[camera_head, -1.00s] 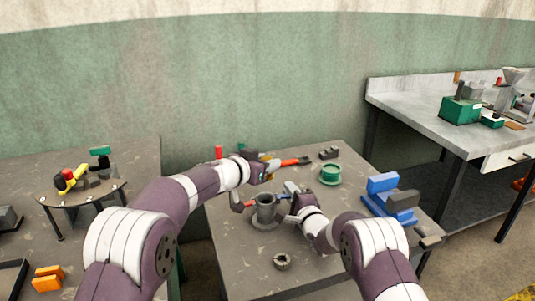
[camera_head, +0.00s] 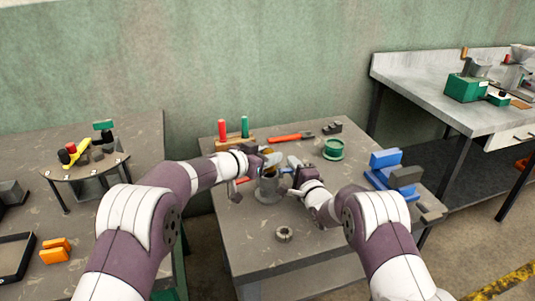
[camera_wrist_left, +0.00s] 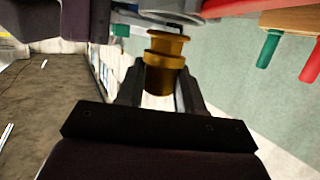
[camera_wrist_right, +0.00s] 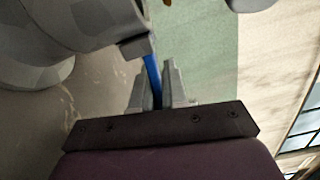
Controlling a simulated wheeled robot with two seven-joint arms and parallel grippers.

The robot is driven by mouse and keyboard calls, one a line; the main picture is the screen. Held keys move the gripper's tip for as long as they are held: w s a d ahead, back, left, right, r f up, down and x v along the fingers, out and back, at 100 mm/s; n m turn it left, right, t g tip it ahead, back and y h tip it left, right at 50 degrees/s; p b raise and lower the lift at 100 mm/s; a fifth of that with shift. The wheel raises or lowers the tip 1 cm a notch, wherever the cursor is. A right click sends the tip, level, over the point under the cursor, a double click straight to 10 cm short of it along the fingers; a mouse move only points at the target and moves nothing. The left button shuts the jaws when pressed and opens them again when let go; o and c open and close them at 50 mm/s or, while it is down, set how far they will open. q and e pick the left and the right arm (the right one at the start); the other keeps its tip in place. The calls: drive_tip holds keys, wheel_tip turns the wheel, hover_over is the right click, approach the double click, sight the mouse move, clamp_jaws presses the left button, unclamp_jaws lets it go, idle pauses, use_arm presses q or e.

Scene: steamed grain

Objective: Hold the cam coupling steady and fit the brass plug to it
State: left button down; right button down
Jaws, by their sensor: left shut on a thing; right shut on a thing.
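The grey cam coupling (camera_head: 268,189) stands upright on its round base on the middle table; a red lever (camera_head: 241,181) juts from its left side. My left gripper (camera_head: 262,157) is shut on the brass plug (camera_wrist_left: 165,60), above the coupling's mouth. I cannot tell whether plug and coupling touch. My right gripper (camera_head: 293,167) is beside the coupling, to its right. It is shut on a narrow blue piece (camera_wrist_right: 153,80), seemingly the coupling's other lever, in the right wrist view. The coupling's grey body (camera_wrist_right: 75,25) shows there too. My grippers partly hide the coupling's top.
A grey ring (camera_head: 284,234) lies in front of the coupling. Behind are a wooden block (camera_head: 235,142) with red and green handles, a red-handled tool (camera_head: 290,137) and a green spool-like part (camera_head: 333,150). A blue fixture (camera_head: 385,168) stands right.

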use_arm(q)
drive_tip(key=shift+f, duration=0.1)
idle(0.5)
drive_tip(key=shift+f, duration=0.3)
drive_tip(key=shift+f, duration=0.9)
idle(0.6)
drive_tip(key=c, duration=0.6)
unclamp_jaws()
drive_tip(key=shift+c, duration=0.2)
drive_tip(key=shift+f, duration=0.1)
drive_tip(key=v, duration=1.2)
